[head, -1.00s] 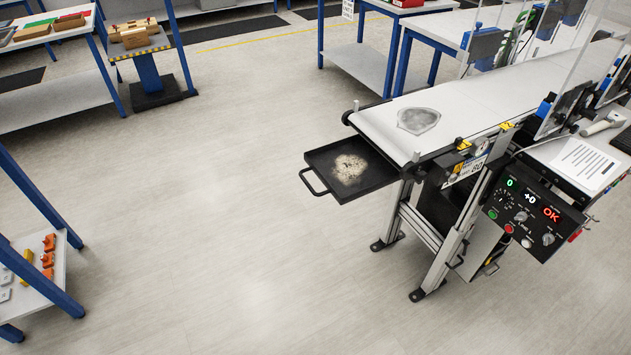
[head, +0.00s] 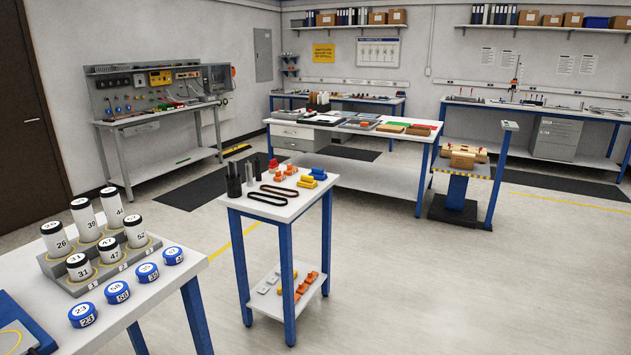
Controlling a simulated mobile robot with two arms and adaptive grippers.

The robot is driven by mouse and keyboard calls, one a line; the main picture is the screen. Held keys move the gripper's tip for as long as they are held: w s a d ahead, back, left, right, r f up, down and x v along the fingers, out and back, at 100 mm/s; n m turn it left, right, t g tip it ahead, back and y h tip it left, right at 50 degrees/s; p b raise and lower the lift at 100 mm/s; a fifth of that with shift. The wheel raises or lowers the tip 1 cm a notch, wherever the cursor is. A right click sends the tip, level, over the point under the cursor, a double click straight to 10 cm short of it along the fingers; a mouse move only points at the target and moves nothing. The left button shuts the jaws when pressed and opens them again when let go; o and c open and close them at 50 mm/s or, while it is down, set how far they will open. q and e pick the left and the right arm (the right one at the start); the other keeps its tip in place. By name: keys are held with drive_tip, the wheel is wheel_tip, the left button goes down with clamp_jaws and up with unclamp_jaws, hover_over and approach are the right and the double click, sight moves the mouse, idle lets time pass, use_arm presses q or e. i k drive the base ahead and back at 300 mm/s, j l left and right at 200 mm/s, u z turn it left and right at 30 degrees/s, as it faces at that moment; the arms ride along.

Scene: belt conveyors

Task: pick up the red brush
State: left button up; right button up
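I cannot make out a red brush in the head view. A small red item (head: 273,164) stands beside dark upright cylinders on the small blue-legged table (head: 262,208), but it is too small to identify. Neither of my grippers is in view.
A near table (head: 150,290) at lower left holds numbered white jars in a grey rack and several blue lids. Black belts (head: 268,198) and orange and yellow parts lie on the small table. Open floor (head: 430,290) lies at lower right.

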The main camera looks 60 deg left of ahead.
sight(273, 167)
drive_tip(key=u, duration=2.1)
drive_tip(key=i+l+z, duration=0.35)
drive_tip(key=i, duration=0.4)
drive_tip(key=i+z, duration=0.35)
drive_tip(key=i, duration=0.45)
drive_tip(key=i+j+z, duration=0.1)
drive_tip(key=i+z, duration=0.25)
drive_tip(key=i, duration=0.4)
